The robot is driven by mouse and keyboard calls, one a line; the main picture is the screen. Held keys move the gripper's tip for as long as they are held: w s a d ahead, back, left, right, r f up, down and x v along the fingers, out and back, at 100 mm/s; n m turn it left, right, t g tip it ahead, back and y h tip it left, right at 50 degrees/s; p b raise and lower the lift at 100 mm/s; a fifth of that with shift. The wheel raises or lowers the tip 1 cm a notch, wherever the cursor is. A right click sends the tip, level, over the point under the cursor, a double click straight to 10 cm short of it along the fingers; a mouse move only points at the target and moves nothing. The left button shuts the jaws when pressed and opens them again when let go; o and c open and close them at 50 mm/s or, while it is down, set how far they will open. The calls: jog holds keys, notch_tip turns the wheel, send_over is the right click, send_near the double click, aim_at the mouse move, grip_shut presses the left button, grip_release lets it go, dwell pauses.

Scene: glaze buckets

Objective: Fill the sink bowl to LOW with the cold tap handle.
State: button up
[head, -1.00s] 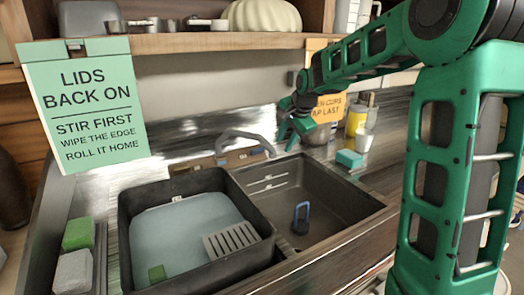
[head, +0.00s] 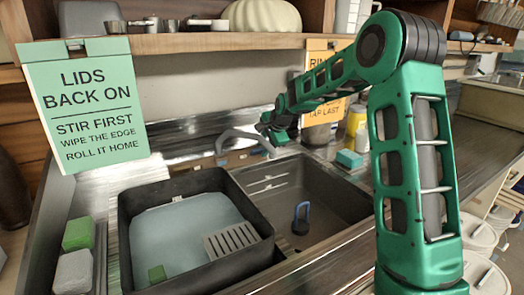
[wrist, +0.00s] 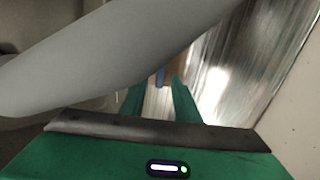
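The grey sink bowl (head: 335,195) is right of the dark tub in the head view, with pale level marks (head: 268,182) on its back wall. No water is visible in it. A blue-handled plug (head: 301,218) stands on its floor. The grey tap spout (head: 246,134) arches behind the bowl; in the wrist view a large grey bar, apparently the spout (wrist: 110,65), crosses close to the camera. My gripper (head: 268,128) is behind the bowl, near the spout. In the wrist view its green fingers (wrist: 158,92) are apart, with a small blue piece (wrist: 160,78), perhaps the cold tap handle, beyond them.
A dark tub (head: 130,245) of greyish liquid holds a slotted grey plate (head: 231,241). A shelf (head: 190,43) runs above. A teal sponge (head: 349,159), yellow bottle (head: 356,122) and orange sign (head: 322,70) are right of my gripper. The counter's right side (head: 450,170) is fairly clear.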

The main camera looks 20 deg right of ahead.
jog(key=shift+w+f, duration=0.3)
jog(key=shift+f, duration=0.15)
grip_shut()
